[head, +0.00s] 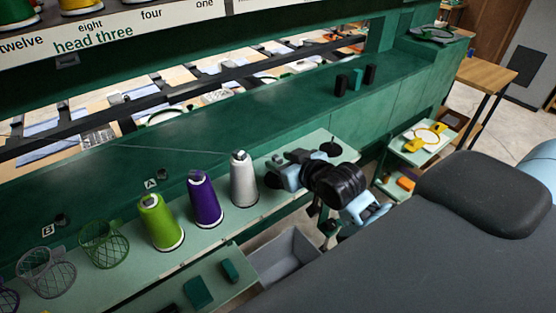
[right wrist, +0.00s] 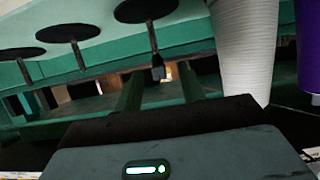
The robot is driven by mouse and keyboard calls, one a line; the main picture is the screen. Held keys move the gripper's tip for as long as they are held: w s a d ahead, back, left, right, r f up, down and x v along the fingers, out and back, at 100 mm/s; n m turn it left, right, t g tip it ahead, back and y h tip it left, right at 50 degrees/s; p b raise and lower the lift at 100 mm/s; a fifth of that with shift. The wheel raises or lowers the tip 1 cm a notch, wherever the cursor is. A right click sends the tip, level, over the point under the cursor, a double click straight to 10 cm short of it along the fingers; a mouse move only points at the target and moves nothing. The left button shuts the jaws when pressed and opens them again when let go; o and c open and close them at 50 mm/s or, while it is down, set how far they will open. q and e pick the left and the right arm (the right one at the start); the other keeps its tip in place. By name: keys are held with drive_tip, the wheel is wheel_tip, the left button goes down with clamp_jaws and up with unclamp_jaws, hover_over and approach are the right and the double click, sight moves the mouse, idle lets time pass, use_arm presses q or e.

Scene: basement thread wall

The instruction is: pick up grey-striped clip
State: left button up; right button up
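I cannot make out a grey-striped clip in either view. Small block-shaped pieces stand on the green ledge: a black one (head: 341,82), a green one (head: 356,79) and another black one (head: 370,75). Stripes on them are too small to tell. My right gripper (head: 279,164) is over the thread shelf, just right of the white thread cone (head: 243,179). In the right wrist view its two fingers (right wrist: 160,85) appear apart, with nothing seen held. The cone (right wrist: 245,50) shows there at the right. My left gripper is not in view.
A purple cone (head: 205,200) and a green cone (head: 160,222) stand left of the white one. Wire baskets (head: 104,244) are further left. A grey bin (head: 285,257) is below the shelf. Dark peg discs (right wrist: 145,9) show in the wrist view. A small cart (head: 408,158) stands right.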

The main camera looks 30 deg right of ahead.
drive_tip(key=shift+x, duration=0.9)
clamp_jaws()
drive_tip(key=shift+r, duration=0.15)
